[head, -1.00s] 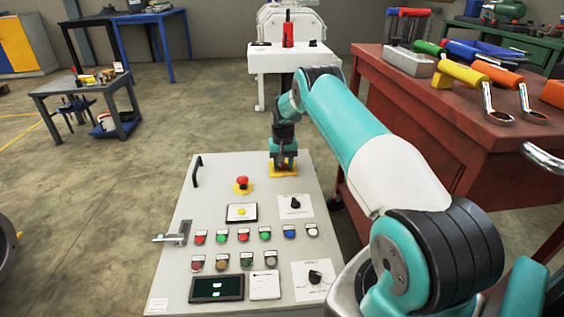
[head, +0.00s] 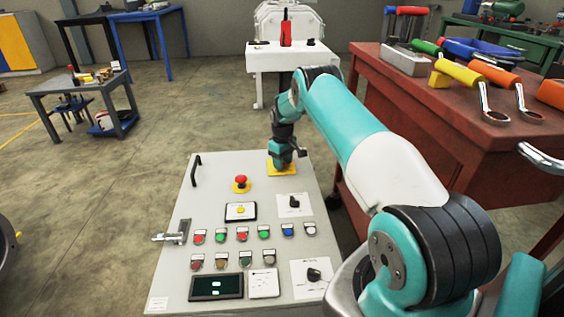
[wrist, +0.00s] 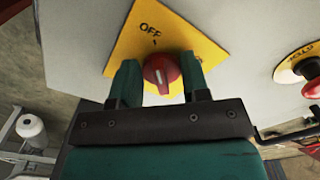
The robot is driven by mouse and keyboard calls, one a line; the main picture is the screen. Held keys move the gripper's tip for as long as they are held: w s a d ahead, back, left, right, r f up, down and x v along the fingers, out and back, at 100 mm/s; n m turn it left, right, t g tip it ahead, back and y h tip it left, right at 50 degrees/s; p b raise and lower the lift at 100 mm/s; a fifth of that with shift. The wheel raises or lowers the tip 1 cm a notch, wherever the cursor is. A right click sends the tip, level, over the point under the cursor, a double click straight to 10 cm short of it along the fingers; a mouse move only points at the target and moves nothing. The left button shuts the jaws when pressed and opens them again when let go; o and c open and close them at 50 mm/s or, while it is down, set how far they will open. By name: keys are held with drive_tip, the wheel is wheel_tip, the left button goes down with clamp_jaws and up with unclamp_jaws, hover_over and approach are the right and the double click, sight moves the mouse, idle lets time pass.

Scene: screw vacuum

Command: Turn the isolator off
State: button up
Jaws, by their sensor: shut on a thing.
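The isolator is a red rotary knob (wrist: 161,74) on a yellow plate (wrist: 205,32) at the far right of the grey panel. In the head view my gripper (head: 281,162) covers the knob, and only part of the yellow plate (head: 282,170) shows.
A red emergency stop button (head: 241,180) stands left of the isolator on the panel (head: 215,205). Selector knobs, coloured buttons and a small screen (head: 215,287) are nearer. A red workbench (head: 430,130) with tools stands close on the right. Open floor lies to the left.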

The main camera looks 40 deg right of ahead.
drive_tip(key=shift+w+r, duration=0.1)
idle(0.3)
drive_tip(key=o, duration=0.8)
drive_tip(key=shift+o, duration=0.2)
wheel_tip(320, 180, up, 17)
drive_tip(key=p, duration=0.4)
drive_tip(key=shift+r, duration=0.15)
